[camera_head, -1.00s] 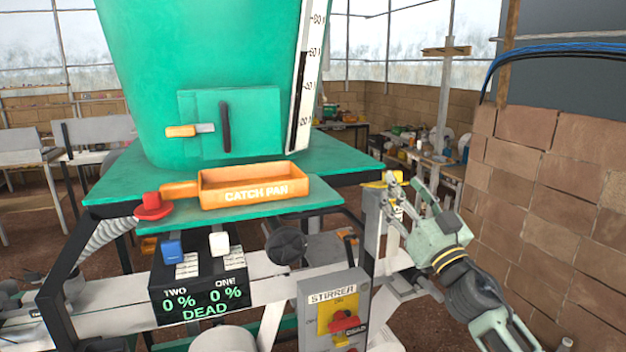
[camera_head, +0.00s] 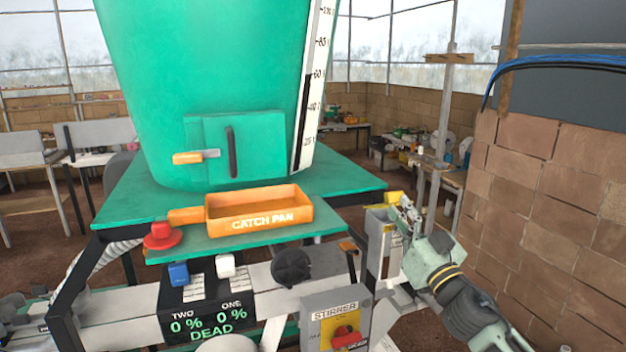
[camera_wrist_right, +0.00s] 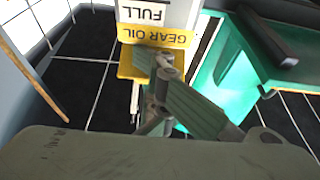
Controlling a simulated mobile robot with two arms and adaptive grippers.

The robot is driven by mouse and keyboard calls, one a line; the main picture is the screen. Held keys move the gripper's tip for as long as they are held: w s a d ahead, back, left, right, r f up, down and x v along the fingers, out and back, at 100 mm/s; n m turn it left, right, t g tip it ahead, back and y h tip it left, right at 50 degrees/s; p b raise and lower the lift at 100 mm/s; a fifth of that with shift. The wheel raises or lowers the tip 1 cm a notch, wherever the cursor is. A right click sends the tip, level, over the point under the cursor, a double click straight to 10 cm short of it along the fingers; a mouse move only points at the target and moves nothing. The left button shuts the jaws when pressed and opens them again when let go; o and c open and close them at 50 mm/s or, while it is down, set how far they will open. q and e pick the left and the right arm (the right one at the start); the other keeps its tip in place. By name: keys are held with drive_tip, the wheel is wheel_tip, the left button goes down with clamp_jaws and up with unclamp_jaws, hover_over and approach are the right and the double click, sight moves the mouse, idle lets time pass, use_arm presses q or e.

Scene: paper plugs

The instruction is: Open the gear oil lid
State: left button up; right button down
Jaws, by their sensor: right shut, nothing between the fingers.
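The gear oil container is a narrow white-grey box (camera_head: 377,245) right of the green machine, with yellow at its top (camera_head: 394,197). In the right wrist view, its yellow GEAR OIL label (camera_wrist_right: 165,36) shows below a white FULL label (camera_wrist_right: 145,12), with a yellow ledge-like part (camera_wrist_right: 135,66) beside my fingers. Whether that part is the lid, I cannot tell. My right gripper (camera_head: 404,208) is shut and empty at the top of the box, very close to the yellow part; the fingers (camera_wrist_right: 160,75) partly hide it. Contact is unclear.
An orange catch pan (camera_head: 260,222) sits on the green shelf left of the box. A red knob (camera_head: 163,235), a control panel (camera_head: 205,309) and a stirrer switch box (camera_head: 338,318) are in front. A brick wall (camera_head: 545,200) stands close on the right.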

drive_tip(key=shift+w+d+r, duration=0.3)
drive_tip(key=shift+w+r, duration=0.05)
drive_tip(key=shift+r, duration=0.1)
drive_tip(key=shift+w+r+g+h, duration=0.3)
drive_tip(key=shift+g+h, duration=0.1)
drive_tip(key=shift+g, duration=0.5)
